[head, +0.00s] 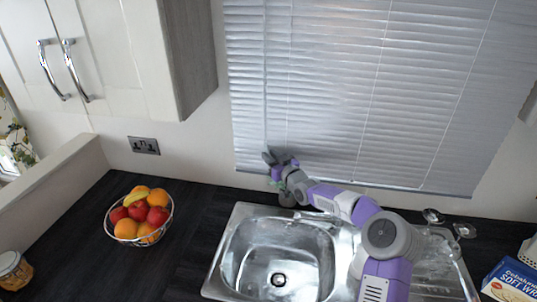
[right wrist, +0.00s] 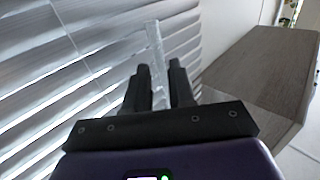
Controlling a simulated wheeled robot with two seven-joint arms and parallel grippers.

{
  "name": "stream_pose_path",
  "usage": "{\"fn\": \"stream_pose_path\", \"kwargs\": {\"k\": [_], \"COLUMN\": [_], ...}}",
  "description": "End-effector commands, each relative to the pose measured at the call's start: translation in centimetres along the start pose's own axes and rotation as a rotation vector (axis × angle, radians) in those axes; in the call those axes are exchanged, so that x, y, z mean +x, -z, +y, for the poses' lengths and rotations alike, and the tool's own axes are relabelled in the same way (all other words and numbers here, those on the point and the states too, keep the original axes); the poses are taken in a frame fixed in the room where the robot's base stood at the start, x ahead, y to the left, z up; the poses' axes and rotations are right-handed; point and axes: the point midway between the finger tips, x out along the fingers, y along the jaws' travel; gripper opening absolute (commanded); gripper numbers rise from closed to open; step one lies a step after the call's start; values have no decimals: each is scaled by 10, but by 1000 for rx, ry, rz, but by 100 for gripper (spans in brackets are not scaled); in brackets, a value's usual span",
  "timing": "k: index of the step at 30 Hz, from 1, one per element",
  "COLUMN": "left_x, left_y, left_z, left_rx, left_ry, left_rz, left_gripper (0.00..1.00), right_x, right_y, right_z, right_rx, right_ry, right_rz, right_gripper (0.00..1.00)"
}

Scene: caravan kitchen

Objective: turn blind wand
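The blind wand (right wrist: 156,55) is a thin, clear rod that runs upright between the two dark fingers of my right gripper (right wrist: 159,72) in the right wrist view. In the head view my right gripper (head: 270,157) is at the lower left part of the window blind (head: 330,85), just above the worktop. The wand is too thin to make out there. The blind's grey slats hang down and look mostly closed. My left gripper is not in view.
A steel sink (head: 236,235) lies under my right arm. A wire fruit bowl (head: 140,240) stands on the dark worktop to the left. A wall cupboard (head: 125,55) hangs left of the blind. Glasses (head: 464,229) and a blue box (head: 513,281) are at the right.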

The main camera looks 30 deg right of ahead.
Motion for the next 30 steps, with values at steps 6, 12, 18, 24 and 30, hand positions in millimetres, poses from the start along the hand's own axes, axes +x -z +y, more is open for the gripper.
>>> {"fn": "stream_pose_path", "kwargs": {"k": [6,12,18,24,30], "left_x": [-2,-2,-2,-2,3], "left_y": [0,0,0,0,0], "left_z": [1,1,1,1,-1], "left_rx": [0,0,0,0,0], "left_ry": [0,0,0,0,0], "left_rz": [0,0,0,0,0], "left_gripper": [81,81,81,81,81], "right_x": [13,14,13,13,14], "right_y": [0,-1,-1,-1,-2], "right_z": [0,0,0,0,-2], "right_rx": [0,0,0,0,0], "right_ry": [0,0,0,0,-10], "right_rz": [-1,-1,-1,-1,0], "right_gripper": [24,24,5,0,0]}}
